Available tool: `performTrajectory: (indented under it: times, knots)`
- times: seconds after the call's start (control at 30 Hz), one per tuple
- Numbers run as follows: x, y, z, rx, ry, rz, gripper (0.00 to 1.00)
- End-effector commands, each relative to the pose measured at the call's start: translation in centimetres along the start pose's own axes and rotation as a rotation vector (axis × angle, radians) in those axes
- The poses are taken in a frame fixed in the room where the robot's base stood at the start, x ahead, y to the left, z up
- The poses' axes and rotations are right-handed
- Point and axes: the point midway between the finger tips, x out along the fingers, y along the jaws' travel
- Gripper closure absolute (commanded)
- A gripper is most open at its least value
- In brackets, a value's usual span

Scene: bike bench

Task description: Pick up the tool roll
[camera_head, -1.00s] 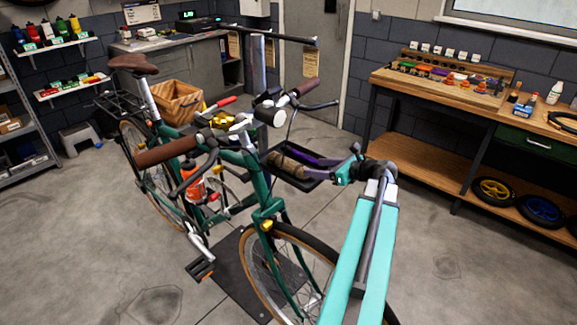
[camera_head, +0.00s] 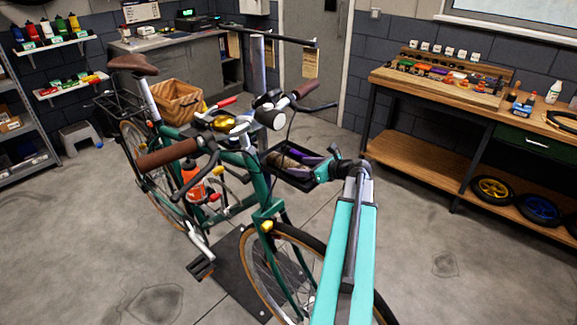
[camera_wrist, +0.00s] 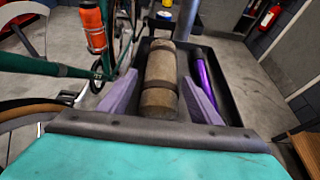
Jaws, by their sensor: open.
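The tool roll (camera_wrist: 161,82) is a brownish-grey rolled bundle with dark straps. In the wrist view it lies lengthwise in a black tray (camera_wrist: 235,92), between the two purple fingers of my gripper (camera_wrist: 160,102). My gripper is open, with a finger on each side of the roll; I cannot tell whether they touch it. In the head view my gripper (camera_head: 312,162) is over the tray's right side, and the tool roll (camera_head: 284,162) is small and partly hidden there.
A purple cylinder (camera_wrist: 206,86) lies in the tray right of the roll. The green bicycle (camera_head: 262,200) stands close to the tray, with an orange bottle (camera_wrist: 94,27) on its frame. A workbench (camera_head: 440,88) is at the right. Open floor lies between.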

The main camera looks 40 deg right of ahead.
Motion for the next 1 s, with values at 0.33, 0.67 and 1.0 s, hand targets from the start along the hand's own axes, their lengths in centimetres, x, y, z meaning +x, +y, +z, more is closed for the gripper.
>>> performTrajectory:
  times: [0.33, 0.67, 1.0]
  knots:
    - [2.4, -0.3, 0.4, 0.001, 0.000, 0.003, 0.42]
    - [5.2, -0.3, 0.2, 0.000, 0.000, 0.002, 0.42]
    - [5.3, -0.2, 0.2, 0.000, 0.000, 0.002, 0.42]
